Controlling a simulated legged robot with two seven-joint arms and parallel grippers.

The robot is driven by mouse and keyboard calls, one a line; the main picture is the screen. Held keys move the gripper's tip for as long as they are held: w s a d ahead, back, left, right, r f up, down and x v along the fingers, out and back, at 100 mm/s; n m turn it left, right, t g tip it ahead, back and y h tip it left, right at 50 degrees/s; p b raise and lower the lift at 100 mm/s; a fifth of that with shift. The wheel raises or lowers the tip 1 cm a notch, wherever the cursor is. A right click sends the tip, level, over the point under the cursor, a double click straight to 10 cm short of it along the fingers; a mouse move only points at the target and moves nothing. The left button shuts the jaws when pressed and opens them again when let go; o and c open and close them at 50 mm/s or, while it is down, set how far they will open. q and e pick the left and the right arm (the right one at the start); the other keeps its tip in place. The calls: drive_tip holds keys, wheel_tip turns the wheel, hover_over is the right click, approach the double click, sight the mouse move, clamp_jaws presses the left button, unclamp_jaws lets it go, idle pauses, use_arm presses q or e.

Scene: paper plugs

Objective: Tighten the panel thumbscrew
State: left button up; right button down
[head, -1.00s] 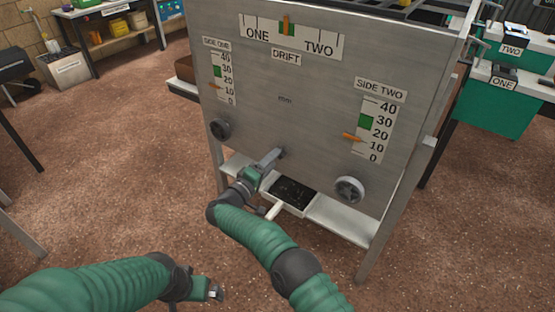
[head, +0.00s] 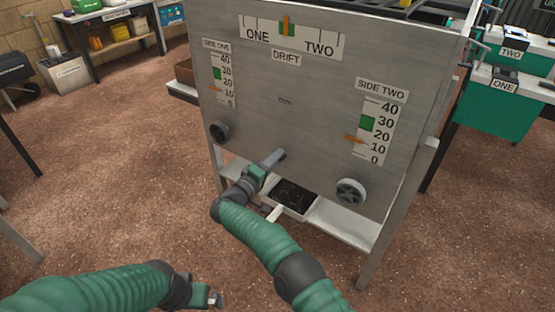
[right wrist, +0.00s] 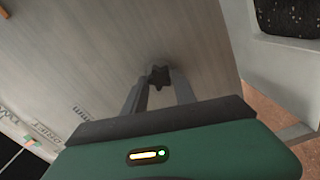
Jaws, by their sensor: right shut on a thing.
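The panel thumbscrew is a small dark star-shaped knob (right wrist: 160,75) on the grey panel in the right wrist view. In the head view the thumbscrew (head: 282,152) is mostly hidden by my right gripper (head: 276,158), at the panel's lower middle. In the right wrist view my right gripper (right wrist: 161,84) has its two fingers on either side of the knob, shut on it. The metal panel (head: 270,110) stands upright. My left gripper (head: 217,299) hangs low over the floor, away from the panel; its finger gap is too small to tell.
Two round handwheels flank the thumbscrew, one at the left (head: 219,132) and one at the right (head: 350,192). A white tray with dark contents (head: 270,213) sits below on a shelf (head: 340,225). Scales and a drift gauge (head: 290,38) are on the panel.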

drive_tip(key=shift+f, duration=0.1)
drive_tip(key=m+b, duration=0.3)
drive_tip(key=m, duration=1.1)
drive_tip(key=shift+m+b, duration=0.3)
drive_tip(key=shift+m, duration=0.1)
drive_tip(key=c, duration=1.5)
unclamp_jaws()
drive_tip(key=shift+c, duration=0.2)
clamp_jaws()
drive_tip(key=shift+m+b, duration=0.55)
drive_tip(key=shift+m, duration=1.15)
